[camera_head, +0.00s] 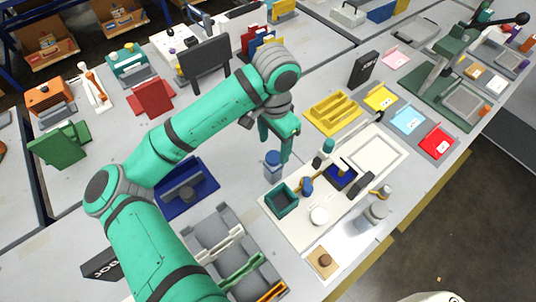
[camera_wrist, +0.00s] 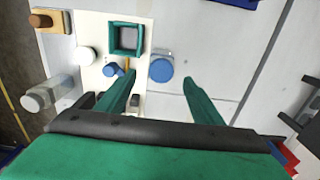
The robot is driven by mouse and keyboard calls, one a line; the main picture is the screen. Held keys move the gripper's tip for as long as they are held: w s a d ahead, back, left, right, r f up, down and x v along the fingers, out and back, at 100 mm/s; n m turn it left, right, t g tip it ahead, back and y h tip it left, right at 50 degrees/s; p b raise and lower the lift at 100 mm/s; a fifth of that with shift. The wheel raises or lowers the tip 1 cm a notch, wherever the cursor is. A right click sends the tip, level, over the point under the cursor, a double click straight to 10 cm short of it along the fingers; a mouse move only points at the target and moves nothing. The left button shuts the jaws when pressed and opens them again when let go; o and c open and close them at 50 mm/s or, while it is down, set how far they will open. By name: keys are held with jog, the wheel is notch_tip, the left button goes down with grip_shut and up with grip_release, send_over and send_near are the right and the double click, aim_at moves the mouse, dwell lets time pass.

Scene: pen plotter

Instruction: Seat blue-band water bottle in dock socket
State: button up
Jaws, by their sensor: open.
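A bottle with a blue top (camera_head: 272,165) stands upright on the grey table, just left of the white board. In the wrist view its round blue top (camera_wrist: 161,68) shows between and slightly beyond my fingertips. My gripper (camera_head: 275,150) is open and points down at the bottle, with one finger on each side in the picture; I cannot tell whether they touch it. In the wrist view my gripper (camera_wrist: 160,78) holds nothing. A teal square open-topped holder (camera_head: 282,201), perhaps the dock socket, sits empty on the board's near-left corner; it also shows in the wrist view (camera_wrist: 113,40).
The white board (camera_head: 350,190) carries a white round lid (camera_head: 319,216), a small blue-topped item (camera_head: 307,185) and a dark blue tray (camera_head: 341,176). A blue holder (camera_head: 185,190) and grey bins (camera_head: 215,235) are to the left.

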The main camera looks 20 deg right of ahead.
aim_at(271, 157)
jog(key=f, duration=0.4)
jog(key=shift+w+a+f, duration=0.15)
jog(key=shift+a+f, duration=0.1)
jog(key=shift+d+f, duration=0.2)
jog(key=shift+f, duration=1.35)
jog(key=shift+d+f, duration=0.15)
jog(key=shift+f, duration=1.4)
jog(key=shift+r, duration=0.1)
jog(key=c, duration=1.5)
jog(key=shift+c, duration=0.2)
